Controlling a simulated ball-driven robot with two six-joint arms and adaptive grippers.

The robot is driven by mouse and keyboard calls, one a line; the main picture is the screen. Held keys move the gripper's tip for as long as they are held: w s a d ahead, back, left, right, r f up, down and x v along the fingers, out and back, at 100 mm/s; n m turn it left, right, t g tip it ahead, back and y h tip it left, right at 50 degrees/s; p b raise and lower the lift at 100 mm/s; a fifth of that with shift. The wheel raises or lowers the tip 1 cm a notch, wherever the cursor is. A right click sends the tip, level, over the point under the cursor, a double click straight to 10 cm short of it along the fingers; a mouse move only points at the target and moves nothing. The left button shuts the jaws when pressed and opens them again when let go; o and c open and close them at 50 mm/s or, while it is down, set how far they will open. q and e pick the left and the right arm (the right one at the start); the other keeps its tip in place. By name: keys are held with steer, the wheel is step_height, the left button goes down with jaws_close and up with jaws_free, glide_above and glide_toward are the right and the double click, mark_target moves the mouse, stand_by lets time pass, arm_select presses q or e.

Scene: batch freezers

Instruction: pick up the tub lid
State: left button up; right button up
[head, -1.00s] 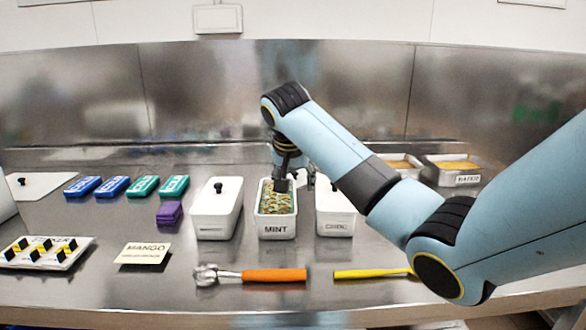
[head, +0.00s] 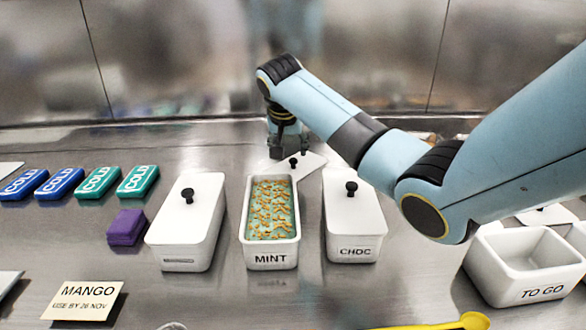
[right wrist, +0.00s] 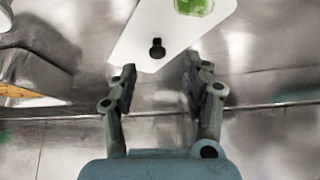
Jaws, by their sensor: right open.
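A loose white tub lid (head: 312,161) with a black knob lies on the counter just behind the open MINT tub (head: 271,260). My right gripper (head: 288,153) is at the lid's far side, partly in front of it in the head view. In the right wrist view, the lid (right wrist: 185,30) points its knob (right wrist: 157,48) towards the gap between my open fingers (right wrist: 161,78). The knob is just beyond the fingertips, and nothing is held. A green patch (right wrist: 193,5) shows at the top of that view. My left gripper is out of view.
Lidded white tubs stand left (head: 190,240) and right, marked CHOC (head: 356,251), of the MINT tub. An open TO GO tub (head: 540,293) is at right. Cold packs (head: 97,184), a purple block (head: 126,228) and a MANGO card (head: 86,302) lie left. A steel wall rises behind.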

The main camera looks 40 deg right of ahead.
mark_target(293, 159)
steer(key=x, duration=0.5)
steer(key=shift+d+f+b, duration=0.25)
steer(key=shift+d+b, duration=0.05)
steer(key=shift+d, duration=0.1)
jaws_close()
